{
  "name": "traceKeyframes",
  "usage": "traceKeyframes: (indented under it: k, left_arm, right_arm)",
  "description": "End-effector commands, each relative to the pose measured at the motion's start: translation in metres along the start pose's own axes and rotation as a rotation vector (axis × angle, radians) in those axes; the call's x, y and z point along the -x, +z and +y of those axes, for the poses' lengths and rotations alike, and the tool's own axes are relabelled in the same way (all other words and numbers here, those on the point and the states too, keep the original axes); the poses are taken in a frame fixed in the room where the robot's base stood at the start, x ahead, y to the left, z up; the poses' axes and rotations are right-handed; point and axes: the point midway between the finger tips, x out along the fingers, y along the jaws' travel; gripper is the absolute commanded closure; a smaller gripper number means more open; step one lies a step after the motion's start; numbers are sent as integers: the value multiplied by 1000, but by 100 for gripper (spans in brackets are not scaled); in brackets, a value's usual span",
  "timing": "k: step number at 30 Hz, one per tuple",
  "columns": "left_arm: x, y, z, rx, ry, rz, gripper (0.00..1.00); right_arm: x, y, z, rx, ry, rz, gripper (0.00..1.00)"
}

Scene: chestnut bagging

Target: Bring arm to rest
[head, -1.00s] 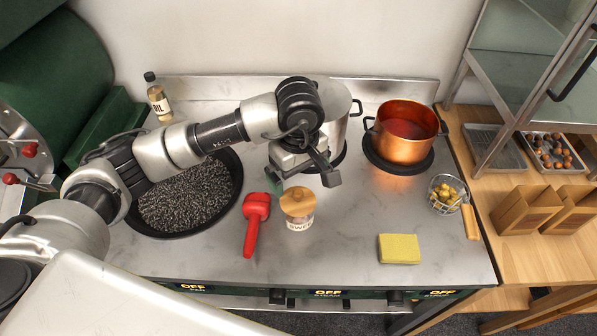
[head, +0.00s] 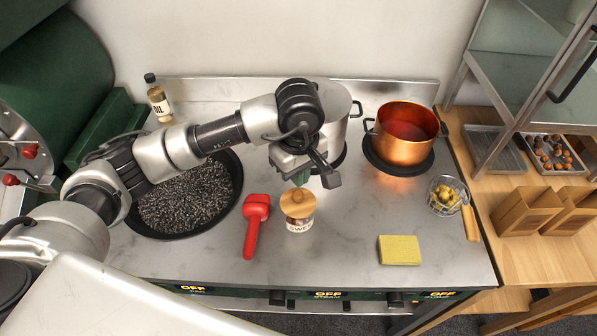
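My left arm (head: 180,145) stretches from the left across the black pan of dark grains. My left gripper (head: 301,178) hangs near the middle of the stove top, behind the wooden-lidded jar (head: 299,212). Its small green fingertips appear together, with no object visible between them; the wrist partly hides them. The fingers show in front of the steel pot (head: 337,110), and I cannot tell how high they are above the surface. My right gripper is not in view.
A red scoop (head: 254,225) lies left of the jar. A copper pot (head: 405,135) stands at the back right. A wire basket (head: 446,199) and yellow sponge (head: 399,250) are at the right. An oil bottle (head: 158,100) stands behind my arm. The front middle is mostly clear.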

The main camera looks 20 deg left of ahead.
Motion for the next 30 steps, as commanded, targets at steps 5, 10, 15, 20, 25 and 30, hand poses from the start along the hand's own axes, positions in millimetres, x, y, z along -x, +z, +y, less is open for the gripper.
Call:
traceKeyframes:
  k: [5,10,15,20,25,30]
  left_arm:
    - [0,0,0,0,0,0,100]
    - [0,0,0,0,0,0,100]
    - [0,0,0,0,0,0,100]
    - [0,0,0,0,0,0,100]
    - [-1,0,0,0,0,0,100]
    - [-5,0,0,0,0,0,100]
  right_arm:
    - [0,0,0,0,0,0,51]
    - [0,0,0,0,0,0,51]
    - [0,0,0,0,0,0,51]
    - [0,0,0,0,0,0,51]
    - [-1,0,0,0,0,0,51]
    - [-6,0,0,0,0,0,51]
